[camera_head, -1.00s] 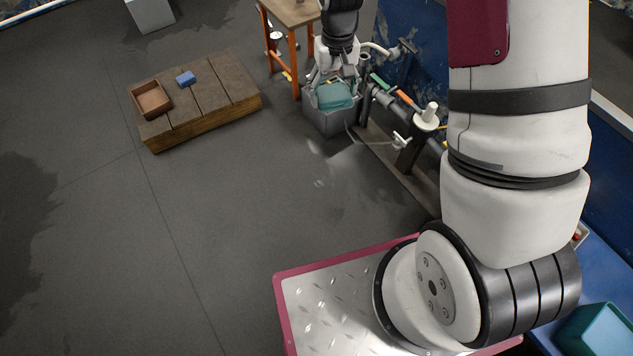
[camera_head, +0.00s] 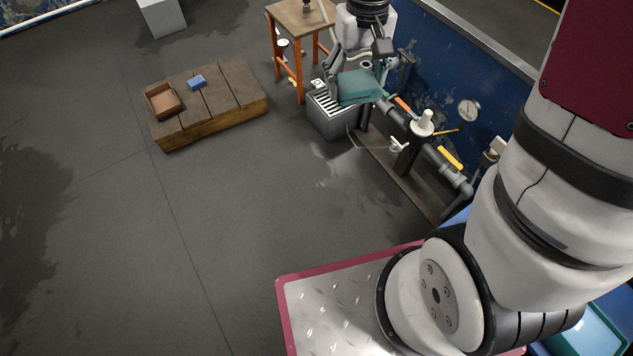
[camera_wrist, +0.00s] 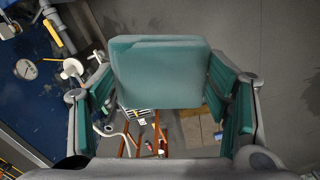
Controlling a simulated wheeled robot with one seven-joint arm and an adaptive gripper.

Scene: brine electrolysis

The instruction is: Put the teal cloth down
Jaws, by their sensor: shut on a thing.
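The teal cloth (camera_head: 358,86) is a folded, block-like piece held at the end of my arm, above and to the right of a grey slatted box (camera_head: 328,112). My gripper (camera_head: 348,80) is shut on the cloth. In the wrist view the teal cloth (camera_wrist: 160,72) fills the middle between the two teal-padded fingers of my gripper (camera_wrist: 165,95). The cloth hides part of the box in the head view. The cloth appears raised clear of the box top.
Pipework with a white valve (camera_head: 423,122) and a gauge (camera_head: 470,110) runs along the blue wall at right. A wooden stool (camera_head: 302,20) stands behind. A wooden platform (camera_head: 235,82) at left bears a brown tray (camera_head: 150,98) and a blue block (camera_head: 196,82). Open floor lies in front.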

